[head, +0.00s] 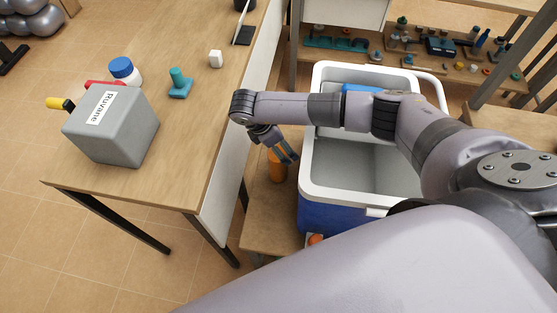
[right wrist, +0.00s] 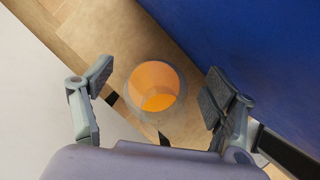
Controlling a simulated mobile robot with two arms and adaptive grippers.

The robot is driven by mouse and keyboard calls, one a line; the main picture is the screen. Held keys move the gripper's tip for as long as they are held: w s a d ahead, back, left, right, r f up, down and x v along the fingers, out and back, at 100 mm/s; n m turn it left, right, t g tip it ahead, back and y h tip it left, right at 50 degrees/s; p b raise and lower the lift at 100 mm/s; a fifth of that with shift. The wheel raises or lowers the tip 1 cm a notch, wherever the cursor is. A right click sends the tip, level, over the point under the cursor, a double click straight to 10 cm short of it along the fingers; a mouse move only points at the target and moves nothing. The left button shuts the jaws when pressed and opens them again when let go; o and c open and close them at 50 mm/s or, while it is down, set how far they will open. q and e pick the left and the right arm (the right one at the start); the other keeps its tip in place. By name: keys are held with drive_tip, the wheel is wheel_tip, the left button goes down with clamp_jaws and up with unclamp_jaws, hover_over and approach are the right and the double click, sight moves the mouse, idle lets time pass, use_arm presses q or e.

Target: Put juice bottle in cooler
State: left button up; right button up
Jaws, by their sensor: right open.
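The juice bottle (head: 277,168) is orange and stands on a low wooden surface between the table and the cooler. In the right wrist view the bottle (right wrist: 157,88) is seen from above, between the two finger pads. My right gripper (head: 283,148) is open above the bottle, and its fingers hide the bottle's upper part in the head view. In the right wrist view the gripper (right wrist: 156,85) has a finger on each side, with gaps to the bottle. The cooler (head: 308,180) is blue with a white rim, open, right beside the bottle. My left gripper is not in view.
A blue item (head: 358,88) shows inside the cooler. Shelves (head: 340,62) with small items stand behind.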

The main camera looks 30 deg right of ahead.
drive_tip(key=shift+d+f, duration=0.15)
drive_tip(key=shift+f, duration=0.25)
drive_tip(key=shift+c, duration=0.3)
clamp_jaws()
idle(0.5)
drive_tip(key=shift+r, duration=0.1)
